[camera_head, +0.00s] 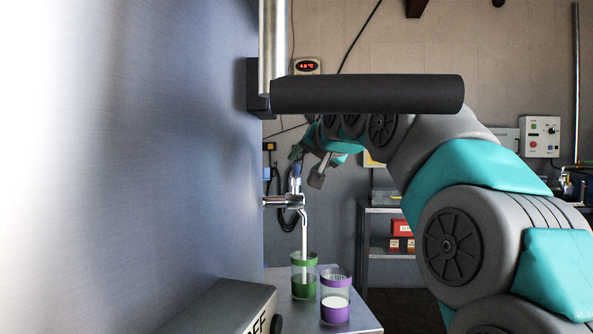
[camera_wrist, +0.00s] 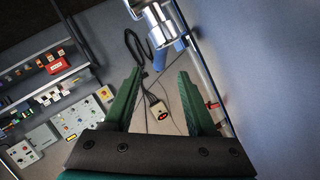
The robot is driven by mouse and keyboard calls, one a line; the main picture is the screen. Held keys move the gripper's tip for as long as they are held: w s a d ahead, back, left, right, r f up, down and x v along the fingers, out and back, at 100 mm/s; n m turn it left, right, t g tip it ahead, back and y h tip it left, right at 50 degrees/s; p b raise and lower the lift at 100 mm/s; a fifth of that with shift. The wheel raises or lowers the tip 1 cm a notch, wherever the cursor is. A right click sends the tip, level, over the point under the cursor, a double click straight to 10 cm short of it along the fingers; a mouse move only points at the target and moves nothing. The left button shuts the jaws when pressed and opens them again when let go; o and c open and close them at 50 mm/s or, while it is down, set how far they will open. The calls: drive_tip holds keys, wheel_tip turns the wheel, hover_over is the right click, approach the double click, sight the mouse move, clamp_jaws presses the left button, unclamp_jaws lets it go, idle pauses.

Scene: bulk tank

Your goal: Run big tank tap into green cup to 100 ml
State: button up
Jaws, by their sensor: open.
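The steel big tank (camera_head: 130,150) fills the left of the head view. Its tap (camera_head: 285,201) sticks out to the right, with a blue-tipped handle (camera_head: 296,170). The tap and blue handle also show at the top of the wrist view (camera_wrist: 158,22). The green cup (camera_head: 303,286) stands upright below the spout. A pale vertical line runs from the spout down to the cup; I cannot tell whether it is tube or liquid. The cup's fill level is unclear. My gripper (camera_head: 306,168) is open and empty, close to the tap handle; its spread fingers show in the wrist view (camera_wrist: 160,72).
A clear cup with purple bands (camera_head: 336,308), holding white liquid, stands right of the green cup on a metal shelf (camera_head: 362,318). A black horizontal bar (camera_head: 365,94) crosses in front of my arm. A grey box marked "OFF" (camera_head: 215,312) is at lower left.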

sight(299, 167)
drive_tip(key=x, duration=0.6)
drive_tip(key=shift+w+a+f, duration=0.15)
drive_tip(key=shift+w, duration=0.15)
clamp_jaws()
idle(1.2)
